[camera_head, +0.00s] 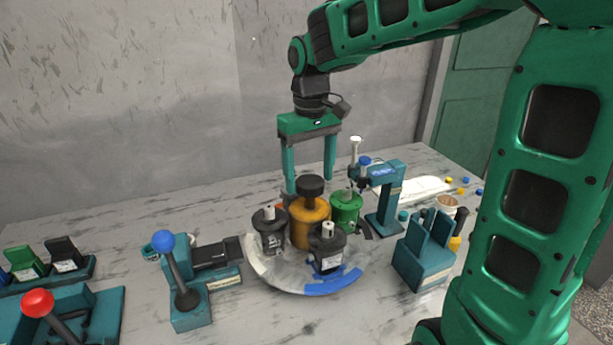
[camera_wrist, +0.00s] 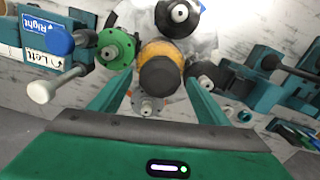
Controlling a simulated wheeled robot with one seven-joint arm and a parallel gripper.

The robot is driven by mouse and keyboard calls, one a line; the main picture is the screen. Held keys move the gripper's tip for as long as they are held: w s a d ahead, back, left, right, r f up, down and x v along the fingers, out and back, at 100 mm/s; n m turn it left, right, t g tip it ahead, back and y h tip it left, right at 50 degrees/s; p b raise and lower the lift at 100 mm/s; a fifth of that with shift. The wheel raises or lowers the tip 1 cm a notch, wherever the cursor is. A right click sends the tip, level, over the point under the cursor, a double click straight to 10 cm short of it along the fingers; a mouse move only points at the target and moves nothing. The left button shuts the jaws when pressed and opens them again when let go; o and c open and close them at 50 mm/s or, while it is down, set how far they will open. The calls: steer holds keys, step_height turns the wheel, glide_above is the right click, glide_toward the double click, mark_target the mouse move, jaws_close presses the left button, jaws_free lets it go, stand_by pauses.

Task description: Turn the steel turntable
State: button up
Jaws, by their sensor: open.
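The steel turntable (camera_head: 269,272) lies on the table as a round plate, with a pale sector and a blue sector on its front rim. A yellow-orange post with a black knob (camera_head: 312,187) stands at its middle. Dark motor parts (camera_head: 327,246) and a green part (camera_head: 346,207) stand around the post. My gripper (camera_head: 310,185) points down, open and empty, above and behind the post. In the wrist view the black knob (camera_wrist: 160,74) shows between and ahead of the two fingers, and the green part (camera_wrist: 115,48) is to its left. No contact is visible.
A teal stand (camera_head: 386,190) with a blue-topped lever is close right of the turntable. A blue-knob lever (camera_head: 163,241) and a red-knob lever (camera_head: 38,302) are to the left. A teal slotted block (camera_head: 424,252) is at right. Bare table lies in front.

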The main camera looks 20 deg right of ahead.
steer(key=shift+f, duration=0.3)
steer(key=c, duration=1.5)
steer(key=shift+d, duration=0.1)
steer(key=shift+c, duration=0.2)
